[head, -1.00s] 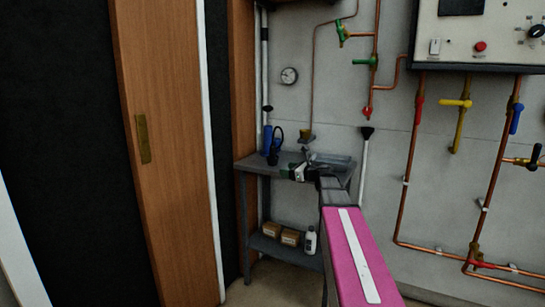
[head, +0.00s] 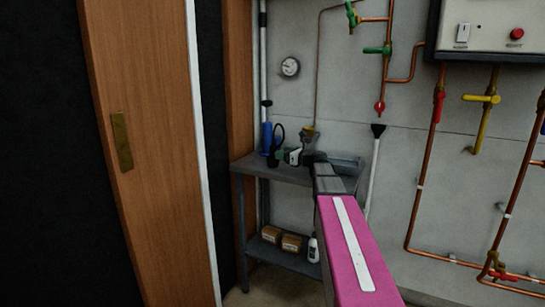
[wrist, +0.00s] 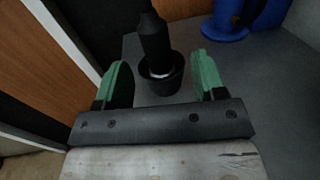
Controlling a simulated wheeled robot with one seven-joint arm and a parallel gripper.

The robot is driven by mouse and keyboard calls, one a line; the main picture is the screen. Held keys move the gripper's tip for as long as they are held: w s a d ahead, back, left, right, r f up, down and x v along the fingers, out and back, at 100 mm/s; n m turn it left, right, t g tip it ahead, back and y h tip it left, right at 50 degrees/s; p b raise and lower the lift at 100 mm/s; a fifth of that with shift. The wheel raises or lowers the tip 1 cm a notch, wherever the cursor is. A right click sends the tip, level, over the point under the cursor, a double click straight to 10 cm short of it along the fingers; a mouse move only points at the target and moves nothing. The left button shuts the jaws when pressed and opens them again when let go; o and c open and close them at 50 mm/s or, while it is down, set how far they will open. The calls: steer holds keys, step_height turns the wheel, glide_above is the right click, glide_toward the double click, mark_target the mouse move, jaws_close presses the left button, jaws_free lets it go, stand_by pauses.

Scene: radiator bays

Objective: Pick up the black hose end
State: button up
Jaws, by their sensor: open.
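The black hose end (wrist: 154,38) stands upright in a round black holder (wrist: 160,82) on the grey bench in the wrist view. A pale ring shows where it enters the holder. In the head view a small dark shape beside the blue pump (head: 267,136) seems to be it (head: 273,157). My gripper (wrist: 162,62) is open and empty, with one green finger on each side of the hose end and gaps on both sides. In the head view my gripper (head: 292,156) is small and partly hidden behind my arm.
The grey bench (head: 250,167) stands against the wall. The blue pump's base (wrist: 225,22) is close to the right finger. Boxes (head: 291,242) and a white bottle (head: 313,248) sit on the lower shelf. A wooden door (head: 150,190) is at the left, copper pipes (head: 425,170) at the right.

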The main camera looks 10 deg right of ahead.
mark_target(273, 151)
steer(key=x, duration=0.5)
steer(key=shift+w+a, duration=0.15)
steer(key=shift+a, duration=0.3)
steer(key=c, duration=1)
